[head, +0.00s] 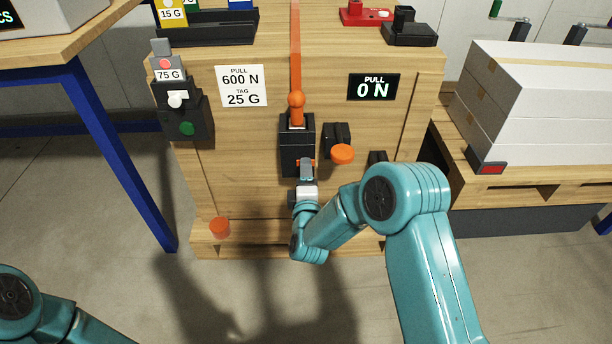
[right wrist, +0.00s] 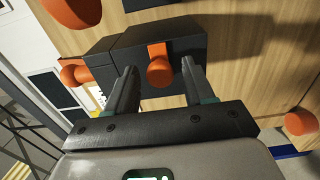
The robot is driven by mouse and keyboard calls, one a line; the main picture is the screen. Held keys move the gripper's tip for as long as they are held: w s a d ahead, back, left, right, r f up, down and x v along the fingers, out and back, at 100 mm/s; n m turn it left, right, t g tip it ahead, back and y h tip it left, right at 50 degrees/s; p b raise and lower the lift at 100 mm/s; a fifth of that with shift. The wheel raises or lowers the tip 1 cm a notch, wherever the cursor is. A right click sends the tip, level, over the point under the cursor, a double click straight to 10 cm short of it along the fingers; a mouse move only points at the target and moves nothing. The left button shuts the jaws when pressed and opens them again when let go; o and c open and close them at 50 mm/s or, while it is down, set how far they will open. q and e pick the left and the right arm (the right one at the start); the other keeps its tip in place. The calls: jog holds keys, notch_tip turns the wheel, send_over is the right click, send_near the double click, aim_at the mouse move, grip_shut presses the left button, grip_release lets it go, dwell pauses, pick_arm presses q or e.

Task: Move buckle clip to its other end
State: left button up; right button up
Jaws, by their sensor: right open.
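My left gripper is out of view; only part of that arm shows.
A black bracket (head: 337,137) with an orange knob (head: 342,154) is close to the right of the housing. Another orange knob (head: 220,228) is low left. A 0 N display (head: 373,88) and a PULL 600 N sign (head: 241,86) are above. White boxes (head: 540,100) stand right.

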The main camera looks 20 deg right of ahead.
grip_shut()
jog(key=shift+w+a, duration=0.2)
jog(key=shift+a, duration=0.55)
jog(key=shift+w+a, duration=0.15)
jog(key=shift+a, duration=0.55)
jog(key=shift+w+a, duration=0.2)
jog(key=shift+a, duration=0.55)
grip_release()
jog(key=shift+s, duration=0.1)
jog(key=p+v, duration=0.3)
jog(key=v, duration=1.3)
